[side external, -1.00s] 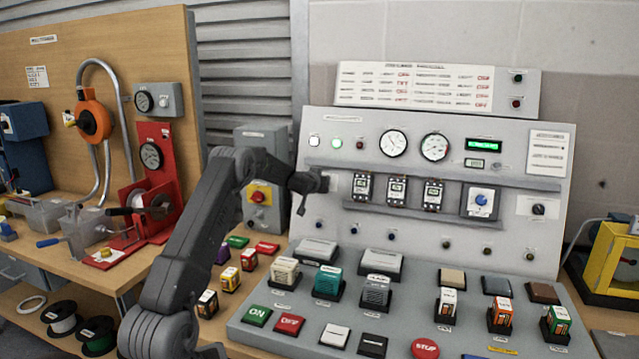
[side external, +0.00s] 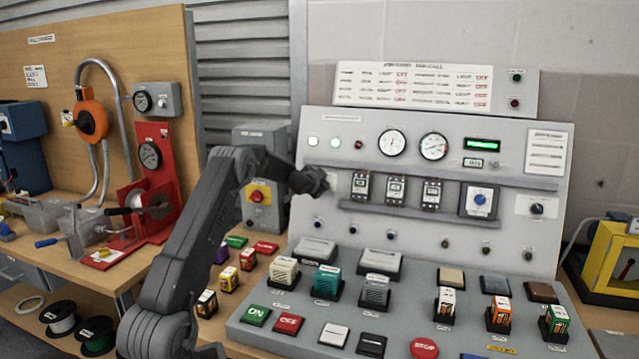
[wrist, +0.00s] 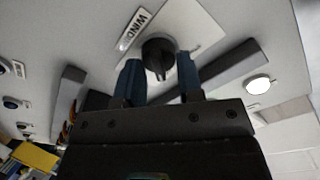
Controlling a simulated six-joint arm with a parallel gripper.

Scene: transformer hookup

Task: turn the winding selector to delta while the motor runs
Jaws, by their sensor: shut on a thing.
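The winding selector is a round black knob (wrist: 158,56) on a pale plate, beside a label reading "WIND" in the wrist view. My gripper (wrist: 159,68) has its two blue fingers on either side of the knob and is shut on it. The knob's pointer mark and its setting cannot be made out. In the side external view my gripper (side external: 322,184) is at the left part of the upright grey panel (side external: 345,123), and it hides the selector there.
Dial gauges (side external: 393,143), a lit green display (side external: 482,145) and a row of breakers (side external: 396,189) are on the panel right of my gripper. Another black knob (side external: 537,209) is at far right. Push buttons, including a red stop button (side external: 424,348), cover the sloping desk below.

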